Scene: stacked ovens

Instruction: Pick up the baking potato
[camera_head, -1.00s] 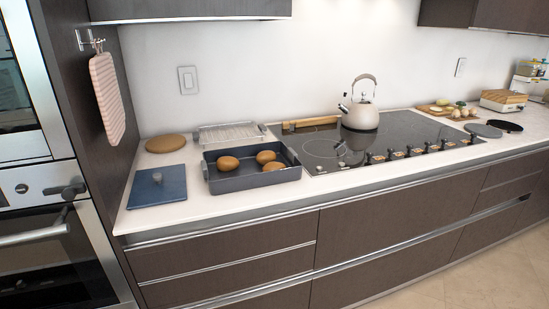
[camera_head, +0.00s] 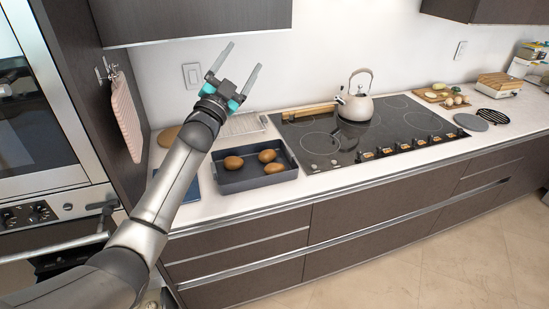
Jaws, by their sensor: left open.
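Three brown baking potatoes lie in a dark blue-grey rectangular tray (camera_head: 255,182) on the white counter. One potato (camera_head: 233,163) is at the left, one (camera_head: 267,155) at the back and one (camera_head: 274,168) at the front right. My left gripper (camera_head: 238,66) is open and empty, raised above and behind the tray in the picture, with its fingers pointing up against the white wall. My left arm crosses the left side of the counter. My right gripper is not in view.
A blue lid (camera_head: 207,184) is partly hidden behind my arm. A wire rack (camera_head: 243,124) lies behind the tray. The cooktop (camera_head: 390,124) with a cream kettle (camera_head: 357,104) is to the right. Ovens (camera_head: 40,120) stand at the left, and a striped towel (camera_head: 126,113) hangs beside them.

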